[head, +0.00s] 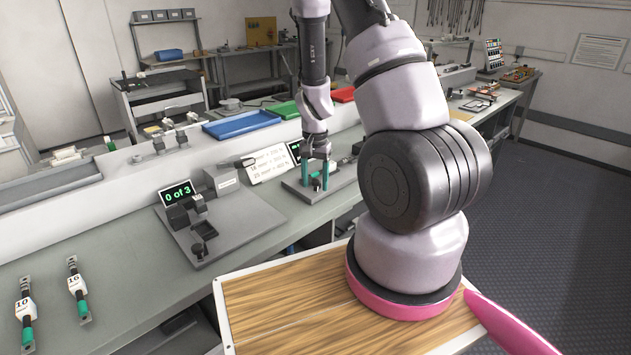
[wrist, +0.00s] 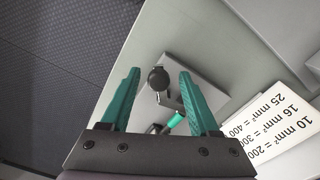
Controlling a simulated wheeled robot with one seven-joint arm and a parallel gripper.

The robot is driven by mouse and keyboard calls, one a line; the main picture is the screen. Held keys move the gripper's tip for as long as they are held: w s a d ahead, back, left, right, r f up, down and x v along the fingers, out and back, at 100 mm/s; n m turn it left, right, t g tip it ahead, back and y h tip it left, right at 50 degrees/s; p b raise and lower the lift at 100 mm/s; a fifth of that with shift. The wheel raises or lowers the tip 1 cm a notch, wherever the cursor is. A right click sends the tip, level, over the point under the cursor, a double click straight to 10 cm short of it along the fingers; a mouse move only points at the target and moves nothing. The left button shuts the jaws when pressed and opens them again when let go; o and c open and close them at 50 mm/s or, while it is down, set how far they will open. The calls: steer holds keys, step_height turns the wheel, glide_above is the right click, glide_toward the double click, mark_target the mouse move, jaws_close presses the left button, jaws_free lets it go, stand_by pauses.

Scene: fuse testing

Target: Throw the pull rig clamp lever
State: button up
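My gripper (head: 317,174) points down over a grey rig plate (head: 345,178) on the bench. In the wrist view, its two teal fingers (wrist: 160,108) are spread apart. A lever with a round black knob (wrist: 158,78) shows in the gap between them, and no contact is visible. A green cylindrical piece (wrist: 176,121) lies near the right finger, partly hidden by the gripper body. I cannot tell for sure which part is the clamp lever. The rig's lower part is hidden behind the gripper in the wrist view.
A second grey rig (head: 232,225) with a "0 of 3" display (head: 176,192) stands to the left. Labelled samples "10" (head: 25,306) and "16" (head: 76,285) lie at far left. A sign (head: 268,163) stands behind. Blue (head: 240,124), green and red trays sit farther back.

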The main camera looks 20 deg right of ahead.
step_height(320, 180, up, 11)
stand_by(0.7)
steer(key=shift+f, duration=0.1)
steer(key=s+a+r+n+t+y, duration=0.1)
steer(key=s+a+r+t, duration=0.15)
steer(key=r, duration=0.65)
steer(key=s+a+r+n+t+y, duration=0.1)
steer(key=s+a+r, duration=0.15)
steer(key=r, duration=0.65)
steer(key=s+a+r+n+t, duration=0.1)
steer(key=s+r+n+t, duration=0.1)
steer(key=s+r, duration=0.8)
steer(key=s+t, duration=0.1)
steer(key=s, duration=0.1)
steer(key=shift+s+a+r+t, duration=0.3)
steer(key=shift+a+r+t, duration=0.05)
steer(key=shift+a, duration=0.05)
